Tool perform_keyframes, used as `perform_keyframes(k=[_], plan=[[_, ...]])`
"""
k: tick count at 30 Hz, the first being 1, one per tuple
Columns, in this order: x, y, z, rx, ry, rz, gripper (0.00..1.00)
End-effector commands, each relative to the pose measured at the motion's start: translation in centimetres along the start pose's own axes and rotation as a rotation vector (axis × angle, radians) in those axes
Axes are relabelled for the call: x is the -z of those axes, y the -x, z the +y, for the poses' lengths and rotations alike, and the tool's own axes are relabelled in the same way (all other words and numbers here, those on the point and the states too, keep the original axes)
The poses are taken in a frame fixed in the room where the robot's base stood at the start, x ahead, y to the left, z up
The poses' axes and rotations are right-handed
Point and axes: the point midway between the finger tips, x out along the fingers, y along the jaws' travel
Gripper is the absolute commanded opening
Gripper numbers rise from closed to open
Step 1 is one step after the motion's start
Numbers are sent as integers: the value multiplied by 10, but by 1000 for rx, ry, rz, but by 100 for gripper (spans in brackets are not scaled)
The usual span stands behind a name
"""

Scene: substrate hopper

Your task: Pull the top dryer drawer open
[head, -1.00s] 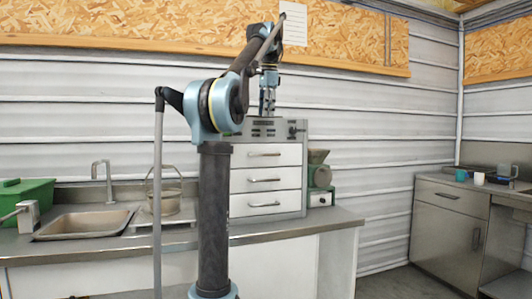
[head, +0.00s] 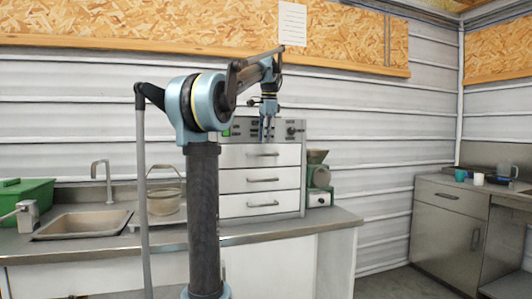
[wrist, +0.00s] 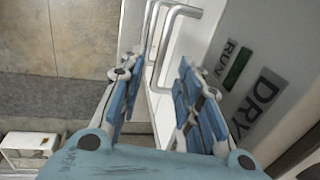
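The dryer (head: 290,133) is a grey box with three white drawers, all closed flush. The top drawer (head: 234,157) has a bar handle (head: 263,155). My gripper (head: 267,135) points down in front of the dryer's control panel, a little above that handle in the head view. In the wrist view my gripper (wrist: 163,75) is open and empty, its blue fingers apart. Several nested bar handles (wrist: 182,12) show beyond and between the fingers. No contact with a handle is visible.
The control panel (wrist: 268,95) with DRY and RUN labels is close beside the right finger. A green grinder (head: 318,178) stands right of the dryer. A pot (head: 164,203) and sink (head: 82,223) are left. The counter front (head: 325,222) is clear.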

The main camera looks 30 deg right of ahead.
Motion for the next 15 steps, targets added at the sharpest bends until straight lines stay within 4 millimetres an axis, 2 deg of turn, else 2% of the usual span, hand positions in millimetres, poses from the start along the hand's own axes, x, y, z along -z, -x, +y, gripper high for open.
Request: perform_keyframes(k=[3,9,15], plan=[[0,-21,0,0,1,0,31],[0,-47,0,0,0,0,31],[0,-60,0,0,0,0,31]])
